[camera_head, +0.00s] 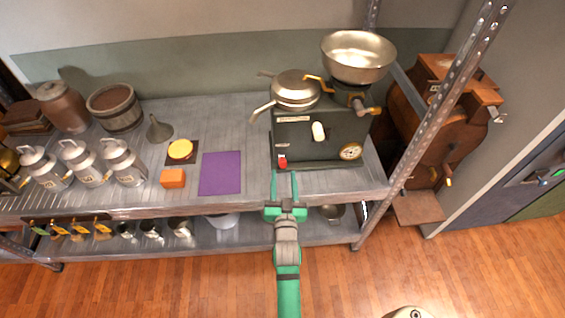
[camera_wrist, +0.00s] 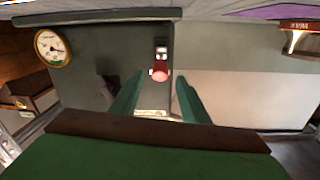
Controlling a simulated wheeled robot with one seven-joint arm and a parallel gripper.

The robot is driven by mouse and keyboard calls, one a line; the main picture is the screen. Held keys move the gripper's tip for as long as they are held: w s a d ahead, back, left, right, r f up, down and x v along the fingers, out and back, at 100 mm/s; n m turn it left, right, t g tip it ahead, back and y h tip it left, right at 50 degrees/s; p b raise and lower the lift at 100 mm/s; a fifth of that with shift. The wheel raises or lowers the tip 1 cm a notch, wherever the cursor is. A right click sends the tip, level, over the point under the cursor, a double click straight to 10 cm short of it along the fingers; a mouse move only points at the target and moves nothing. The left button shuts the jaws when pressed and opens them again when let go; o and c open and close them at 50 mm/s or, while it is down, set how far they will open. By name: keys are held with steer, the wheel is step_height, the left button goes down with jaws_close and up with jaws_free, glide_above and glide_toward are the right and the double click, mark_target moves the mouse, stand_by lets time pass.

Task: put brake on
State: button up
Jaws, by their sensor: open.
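A dark grey machine (camera_head: 320,136) stands at the right end of the metal shelf, with a steel bowl (camera_head: 358,56) and a spouted pan (camera_head: 294,90) on top. A small red-and-white switch-like part (camera_head: 282,161) sits low on its front left; no readable label marks it as the brake. In the wrist view its red round end (camera_wrist: 159,73) appears between the fingers. My gripper (camera_head: 285,182) is open and empty, in front of this part. In the wrist view the green fingers (camera_wrist: 158,90) lie either side of it; contact cannot be told.
A pale knob (camera_head: 318,131) and a round dial (camera_head: 350,151) are also on the machine's front. A purple mat (camera_head: 220,173), an orange block (camera_head: 173,178) and milk cans (camera_head: 82,162) are to the left. A metal post (camera_head: 440,110) stands at right.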

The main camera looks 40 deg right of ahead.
mark_target(283, 167)
steer(key=x, duration=0.7)
steer(key=shift+w+d, duration=0.1)
steer(key=shift+w, duration=0.05)
jaws_close()
steer(key=shift+f, duration=0.1)
